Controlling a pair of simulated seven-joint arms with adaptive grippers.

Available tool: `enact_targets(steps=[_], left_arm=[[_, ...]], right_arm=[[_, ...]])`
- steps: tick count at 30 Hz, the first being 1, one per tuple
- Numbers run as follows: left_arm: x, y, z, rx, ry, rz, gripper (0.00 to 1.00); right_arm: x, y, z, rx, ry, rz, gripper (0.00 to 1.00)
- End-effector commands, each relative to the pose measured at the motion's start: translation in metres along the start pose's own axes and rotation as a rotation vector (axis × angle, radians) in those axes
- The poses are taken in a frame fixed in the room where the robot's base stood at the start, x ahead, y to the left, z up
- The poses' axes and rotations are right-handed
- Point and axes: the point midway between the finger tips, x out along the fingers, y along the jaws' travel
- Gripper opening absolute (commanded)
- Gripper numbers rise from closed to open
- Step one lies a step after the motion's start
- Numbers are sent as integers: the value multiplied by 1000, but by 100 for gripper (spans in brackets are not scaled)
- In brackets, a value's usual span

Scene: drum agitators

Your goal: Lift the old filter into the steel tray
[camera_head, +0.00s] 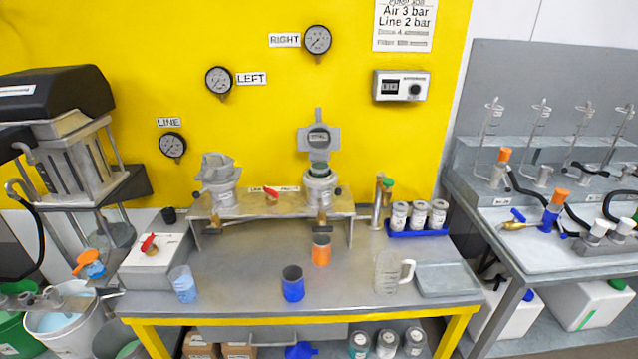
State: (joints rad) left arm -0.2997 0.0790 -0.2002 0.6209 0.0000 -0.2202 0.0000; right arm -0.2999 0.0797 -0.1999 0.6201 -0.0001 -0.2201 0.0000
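The steel tray (449,279) lies flat and empty at the right end of the workbench. Two filter housings stand on a raised metal stand. The right housing (320,190) has its lid (318,139) swung up, and a dark green top (319,167) shows in its mouth; this may be the old filter, but most of it is hidden inside. The left housing (220,191) has a grey angular piece over its top. Several white cartridges (419,216) stand in a blue tray (420,233) at the back right of the bench. Neither of my grippers is in view.
A clear jug (389,272) stands just left of the steel tray. An orange cup (321,250), a blue cup (292,284) and a beaker of blue liquid (184,285) stand on the bench. A tap post (378,203) rises behind the jug.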

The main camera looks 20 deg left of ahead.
Motion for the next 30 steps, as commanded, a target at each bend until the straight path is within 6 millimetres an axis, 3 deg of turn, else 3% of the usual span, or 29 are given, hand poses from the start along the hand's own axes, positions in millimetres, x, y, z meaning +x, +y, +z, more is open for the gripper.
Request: enact_targets(steps=[13,15,30], left_arm=[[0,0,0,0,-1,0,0],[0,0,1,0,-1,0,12],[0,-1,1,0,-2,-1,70]], right_arm=[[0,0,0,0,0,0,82],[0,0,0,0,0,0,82],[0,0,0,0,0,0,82]])
